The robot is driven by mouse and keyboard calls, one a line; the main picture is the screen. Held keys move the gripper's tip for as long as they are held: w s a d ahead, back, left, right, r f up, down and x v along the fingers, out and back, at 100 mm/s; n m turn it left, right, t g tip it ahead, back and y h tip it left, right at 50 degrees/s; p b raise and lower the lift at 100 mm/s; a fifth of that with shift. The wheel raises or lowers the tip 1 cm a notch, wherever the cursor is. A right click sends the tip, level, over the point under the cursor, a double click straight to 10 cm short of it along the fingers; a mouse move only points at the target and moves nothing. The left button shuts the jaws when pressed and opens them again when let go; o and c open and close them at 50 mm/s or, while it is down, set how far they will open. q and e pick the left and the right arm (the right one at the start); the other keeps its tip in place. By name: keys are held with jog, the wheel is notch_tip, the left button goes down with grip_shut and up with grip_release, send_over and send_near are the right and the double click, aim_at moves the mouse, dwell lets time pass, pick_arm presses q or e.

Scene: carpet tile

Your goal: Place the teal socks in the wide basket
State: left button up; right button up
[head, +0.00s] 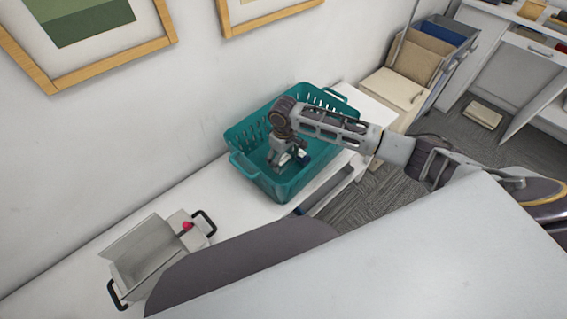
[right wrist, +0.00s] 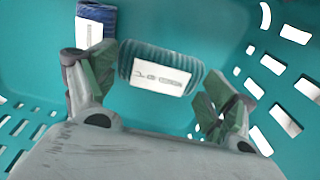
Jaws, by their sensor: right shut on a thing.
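The wide basket (head: 281,187) is teal with slotted walls and stands on the white surface along the wall. My right gripper (head: 288,158) is down inside it. In the right wrist view, the teal socks (right wrist: 160,70) are a ribbed roll with a white printed label. They lie between the fingertips of my right gripper (right wrist: 158,92), which is shut on them. The basket's teal inside (right wrist: 225,25) fills the background there. In the head view the socks are mostly hidden by the gripper. My left gripper is not in view.
A dark blue labelled roll (right wrist: 97,22) lies beside the teal socks in the basket. A dark blue patch shows at the right finger. A grey box (head: 150,258) with black handles and a red item (head: 187,226) stands at left. Beige and blue bins (head: 420,55) stand behind right.

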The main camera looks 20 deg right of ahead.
aim_at(284, 159)
notch_tip(284, 159, down, 3)
jog(key=shift+r, duration=0.1)
jog(key=shift+f, duration=0.25)
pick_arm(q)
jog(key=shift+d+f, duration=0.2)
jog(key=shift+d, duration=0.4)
pick_arm(e)
jog(key=shift+f, duration=0.15)
